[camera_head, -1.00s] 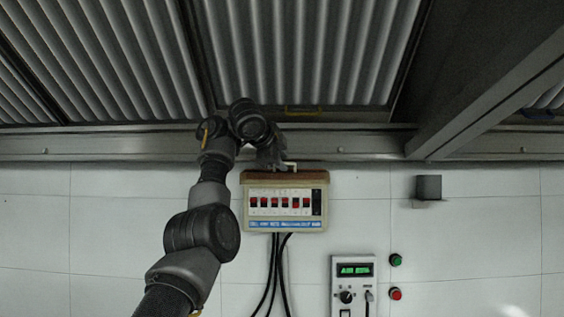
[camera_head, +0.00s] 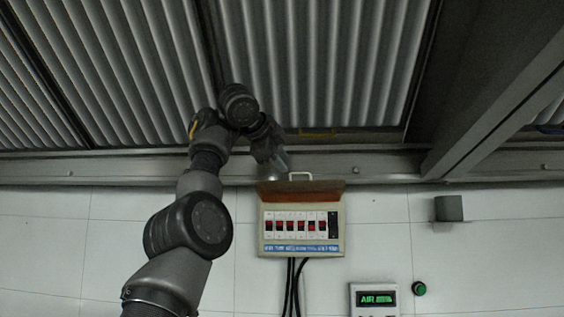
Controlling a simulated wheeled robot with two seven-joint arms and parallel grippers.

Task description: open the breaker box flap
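The breaker box (camera_head: 263,240) is a beige box on the white wall, with a row of red and black switches (camera_head: 300,226) uncovered. Its brown flap (camera_head: 310,190) is swung up at the top of the box and stands out above the switches. A white handle (camera_head: 301,175) sits on the flap's edge. My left gripper (camera_head: 280,168) is just left of the handle and looks apart from it. Its fingers are small and dark, so I cannot tell whether they are open. My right gripper is not in view.
Black cables (camera_head: 291,285) hang below the box. A panel with a green display (camera_head: 376,299) and a green button (camera_head: 419,288) are at the lower right. A grey block (camera_head: 448,208) sticks out from the wall at right. A metal beam (camera_head: 390,166) runs above the box.

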